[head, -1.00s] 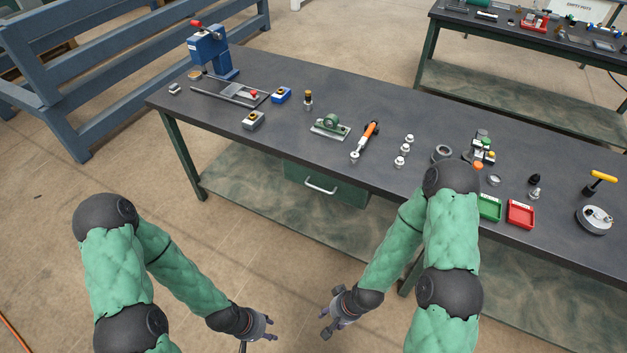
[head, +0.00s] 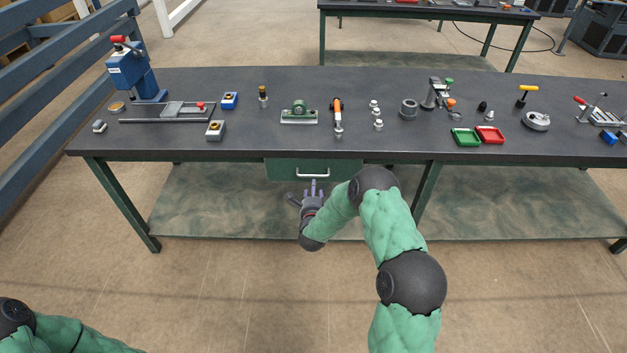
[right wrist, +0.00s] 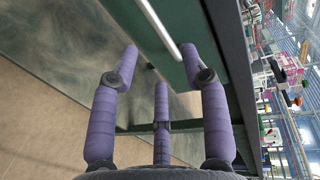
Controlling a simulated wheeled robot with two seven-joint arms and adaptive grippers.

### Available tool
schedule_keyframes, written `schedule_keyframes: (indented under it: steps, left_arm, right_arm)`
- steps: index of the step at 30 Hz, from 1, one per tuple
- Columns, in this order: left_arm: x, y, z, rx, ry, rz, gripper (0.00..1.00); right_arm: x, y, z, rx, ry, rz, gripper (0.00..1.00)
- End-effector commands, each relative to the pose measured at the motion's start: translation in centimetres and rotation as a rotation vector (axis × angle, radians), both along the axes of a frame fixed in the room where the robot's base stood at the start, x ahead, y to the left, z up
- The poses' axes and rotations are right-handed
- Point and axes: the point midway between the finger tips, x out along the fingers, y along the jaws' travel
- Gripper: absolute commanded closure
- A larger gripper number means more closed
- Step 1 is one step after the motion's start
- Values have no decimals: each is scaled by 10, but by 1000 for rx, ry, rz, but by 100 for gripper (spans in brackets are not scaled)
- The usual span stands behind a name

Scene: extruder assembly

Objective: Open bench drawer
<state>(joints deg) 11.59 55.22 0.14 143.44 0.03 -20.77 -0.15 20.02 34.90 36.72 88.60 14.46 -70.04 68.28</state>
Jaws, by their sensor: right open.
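The bench drawer (head: 285,169) is a green box under the bench top and looks shut, with a pale bar handle (head: 312,176) on its front. My right gripper (head: 312,187) is just below and in front of the handle in the head view. In the right wrist view its purple fingers (right wrist: 160,75) are spread and empty. The handle (right wrist: 158,27) shows there as a pale bar beyond the fingertips, in line with the gap between them. I cannot tell whether any finger touches it. My left gripper is out of view; only part of my left arm shows at the lower left.
The dark bench top (head: 230,146) carries a blue press (head: 133,72), a green fixture (head: 299,113), an orange-handled tool (head: 337,117), and green (head: 466,138) and red (head: 490,135) trays. A lower shelf (head: 220,205) lies beneath. The floor in front is clear.

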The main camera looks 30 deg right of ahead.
Motion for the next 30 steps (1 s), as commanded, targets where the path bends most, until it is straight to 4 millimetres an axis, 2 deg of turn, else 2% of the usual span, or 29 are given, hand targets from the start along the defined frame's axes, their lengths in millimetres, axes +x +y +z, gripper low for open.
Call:
schedule_keyframes:
  steps: [9, 15, 21, 30]
  left_arm:
    - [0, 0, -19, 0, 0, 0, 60]
    - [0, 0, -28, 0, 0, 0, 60]
    - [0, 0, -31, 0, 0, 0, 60]
    - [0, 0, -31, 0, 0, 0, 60]
  right_arm:
    - [46, -27, -14, -1, 1, 2, 54]
    - [69, -41, -19, -2, 4, 3, 54]
    - [80, -48, -21, -1, 4, 4, 54]
    - [81, -49, -21, -1, 5, 5, 54]
